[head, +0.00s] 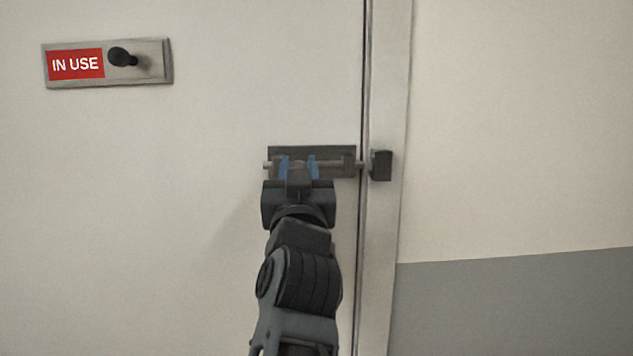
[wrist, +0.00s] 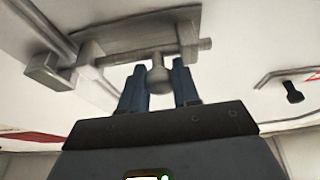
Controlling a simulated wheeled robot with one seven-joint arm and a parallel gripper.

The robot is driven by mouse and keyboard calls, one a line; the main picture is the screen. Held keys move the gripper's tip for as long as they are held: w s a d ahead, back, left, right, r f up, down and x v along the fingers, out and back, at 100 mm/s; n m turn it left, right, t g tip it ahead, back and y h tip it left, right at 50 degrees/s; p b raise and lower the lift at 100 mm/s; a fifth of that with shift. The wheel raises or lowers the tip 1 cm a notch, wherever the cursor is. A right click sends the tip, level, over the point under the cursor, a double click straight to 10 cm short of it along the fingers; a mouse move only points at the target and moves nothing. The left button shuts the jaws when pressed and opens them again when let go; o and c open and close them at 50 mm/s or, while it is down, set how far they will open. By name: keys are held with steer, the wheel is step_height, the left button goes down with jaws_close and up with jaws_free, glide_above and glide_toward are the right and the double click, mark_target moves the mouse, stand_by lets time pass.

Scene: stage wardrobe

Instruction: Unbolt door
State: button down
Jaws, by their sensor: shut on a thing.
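The white door (head: 200,240) carries a dark bolt plate (head: 341,153) near its right edge; the plate also shows in the wrist view (wrist: 135,36). A thin grey bolt bar (head: 336,164) lies level across it. Its right end reaches toward a dark keeper block (head: 381,165) on the frame; I cannot tell whether the tip sits inside. The keeper is at the left in the wrist view (wrist: 45,70). My gripper (head: 298,164), with blue fingers, is shut on the rounded bolt knob (wrist: 158,76), which hangs between the fingertips. The head view mostly hides the knob.
A panel with a red IN USE sign (head: 75,64) and a black knob (head: 122,57) is on the door at upper left, clear of my arm. The door frame (head: 384,250) stands right of the door. Beyond it is a cream and grey wall (head: 510,130).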

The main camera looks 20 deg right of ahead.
steer(key=shift+a, duration=0.2)
steer(key=c, duration=0.8)
jaws_free()
steer(key=shift+b+v, duration=1.45)
steer(key=shift+v, duration=2.45)
